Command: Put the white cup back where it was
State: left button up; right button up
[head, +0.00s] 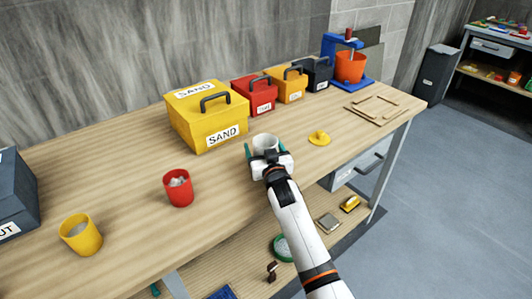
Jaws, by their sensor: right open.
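The white cup (265,141) stands upright on the wooden workbench, in front of the yellow sand box. My right gripper (262,150) is at the cup, with its teal fingers spread on either side of it. The gripper's body hides the lower front of the cup. I cannot tell whether the fingers touch the cup. My left gripper is not in view.
A red cup (178,188) and a yellow cup (81,235) stand to the left. The yellow sand box (205,120), a red box (253,96) and other boxes line the back. A yellow knobbed piece (319,138) lies right of the gripper. Bare bench (115,150) lies left.

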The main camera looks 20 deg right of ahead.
jog(key=shift+s, duration=0.35)
jog(key=s, duration=1.1)
jog(key=shift+s+a+r+b, duration=0.1)
jog(key=shift+s+a+b, duration=0.1)
jog(key=shift+a+b, duration=0.15)
jog(key=shift+d, duration=0.1)
